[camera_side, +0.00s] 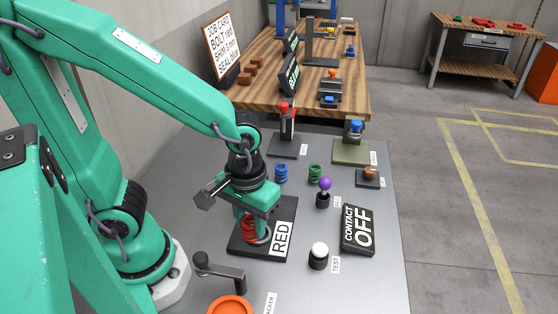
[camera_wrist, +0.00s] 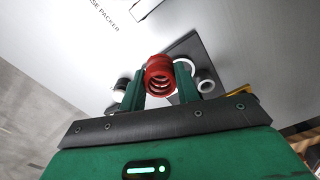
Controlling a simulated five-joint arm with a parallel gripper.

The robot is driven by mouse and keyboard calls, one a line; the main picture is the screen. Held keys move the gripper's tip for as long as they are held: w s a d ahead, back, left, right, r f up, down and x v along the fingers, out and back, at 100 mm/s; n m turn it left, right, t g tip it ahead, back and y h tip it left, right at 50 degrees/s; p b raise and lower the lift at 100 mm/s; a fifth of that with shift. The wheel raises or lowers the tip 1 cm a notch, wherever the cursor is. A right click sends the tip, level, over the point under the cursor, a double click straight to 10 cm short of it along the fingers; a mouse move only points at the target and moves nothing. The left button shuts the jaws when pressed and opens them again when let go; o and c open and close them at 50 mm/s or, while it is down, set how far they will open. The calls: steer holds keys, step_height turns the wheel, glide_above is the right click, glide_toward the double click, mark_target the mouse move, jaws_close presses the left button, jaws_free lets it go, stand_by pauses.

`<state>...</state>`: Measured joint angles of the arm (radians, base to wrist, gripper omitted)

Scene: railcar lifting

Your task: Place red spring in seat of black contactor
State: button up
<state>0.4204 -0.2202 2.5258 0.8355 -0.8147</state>
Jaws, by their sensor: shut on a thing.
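The red spring (camera_side: 249,229) is between the fingers of my gripper (camera_side: 256,215), over the black plate (camera_side: 284,212) labelled RED. In the wrist view the red spring (camera_wrist: 158,76) sits between the two green fingertips (camera_wrist: 160,88). My gripper is shut on it. I cannot tell whether the spring touches the plate. A black post device with a red top (camera_side: 287,122) stands farther back on a dark base and looks like the black contactor; its seat is not clear. A similar device with a blue top (camera_side: 355,130) stands on an olive base to its right.
A blue spring (camera_side: 281,173) and a green spring (camera_side: 315,173) stand behind the plate. A purple-knobbed stick (camera_side: 325,185), a white TEST button (camera_side: 319,251) and a CONTACT OFF sign (camera_side: 358,229) stand to the right. A crank handle (camera_side: 219,270) is in front.

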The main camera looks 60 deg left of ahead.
steer(key=w+a+f, duration=0.4)
steer(key=a, duration=0.1)
steer(key=shift+w+a+f, duration=0.1)
steer(key=shift+w+a, duration=0.05)
steer(key=shift+w, duration=0.1)
steer(key=shift+f, duration=2)
steer(key=shift+f, duration=0.1)
steer(key=o, duration=1)
steer(key=shift+r, duration=6.15)
